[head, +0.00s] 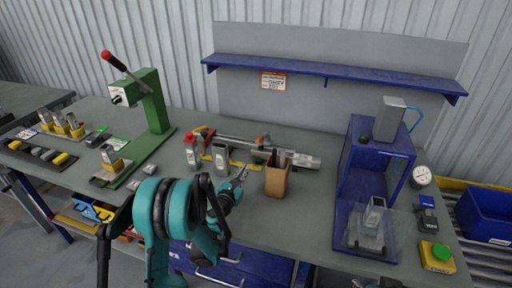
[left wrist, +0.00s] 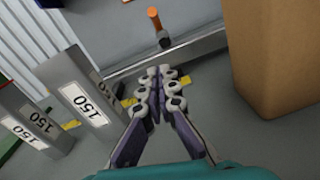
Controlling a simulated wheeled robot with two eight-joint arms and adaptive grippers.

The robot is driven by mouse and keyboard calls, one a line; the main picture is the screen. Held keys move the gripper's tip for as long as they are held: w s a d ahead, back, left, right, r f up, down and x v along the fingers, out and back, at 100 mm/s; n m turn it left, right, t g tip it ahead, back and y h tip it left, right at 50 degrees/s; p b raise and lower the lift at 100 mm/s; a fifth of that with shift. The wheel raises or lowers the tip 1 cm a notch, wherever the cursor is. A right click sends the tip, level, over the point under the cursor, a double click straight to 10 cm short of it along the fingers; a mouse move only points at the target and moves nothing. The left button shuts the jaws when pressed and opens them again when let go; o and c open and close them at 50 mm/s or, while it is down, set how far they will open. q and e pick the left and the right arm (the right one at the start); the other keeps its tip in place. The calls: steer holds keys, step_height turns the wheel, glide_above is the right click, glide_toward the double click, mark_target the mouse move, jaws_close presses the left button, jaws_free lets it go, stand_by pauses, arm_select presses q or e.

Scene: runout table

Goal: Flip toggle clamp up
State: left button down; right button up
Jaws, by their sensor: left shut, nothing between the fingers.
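An orange-tipped handle, seemingly the toggle clamp's (head: 263,140), stands at the long metal rail at the back of the table. In the left wrist view the orange handle (left wrist: 154,19) rises from a dark base at the rail, just beyond my fingertips. My left gripper (head: 241,175) is shut and empty, pointing toward the rail between the grey blocks and the brown holder. In the left wrist view its fingers (left wrist: 162,73) are together, apart from the handle. What may be part of my right gripper (head: 376,283) shows at the bottom edge; its state is unclear.
Grey blocks marked 150 (left wrist: 88,100) stand left of my left gripper. A brown holder with tools (head: 277,181) stands close on its right. A green press (head: 153,103) is at left, a blue cabinet (head: 364,157) at right. A blue shelf (head: 330,70) hangs behind.

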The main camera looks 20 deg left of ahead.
mark_target(262, 137)
arm_select(q)
steer(key=w, duration=0.3)
steer(key=w+b, duration=0.1)
steer(key=w, duration=0.2)
steer(key=w+b, duration=0.1)
steer(key=w, duration=0.2)
steer(key=shift+w+d+f, duration=0.15)
steer(key=shift+d+f, duration=0.1)
steer(key=shift+d, duration=0.15)
steer(key=r, duration=0.1)
steer(key=w+r, duration=0.1)
steer(key=r+b, duration=0.1)
steer(key=r, duration=0.1)
steer(key=shift+w+d, duration=0.35)
steer(key=shift+d, duration=0.05)
arm_select(e)
step_height(262, 137, down, 3)
steer(key=shift+f, duration=0.15)
arm_select(q)
steer(key=shift+r, duration=0.15)
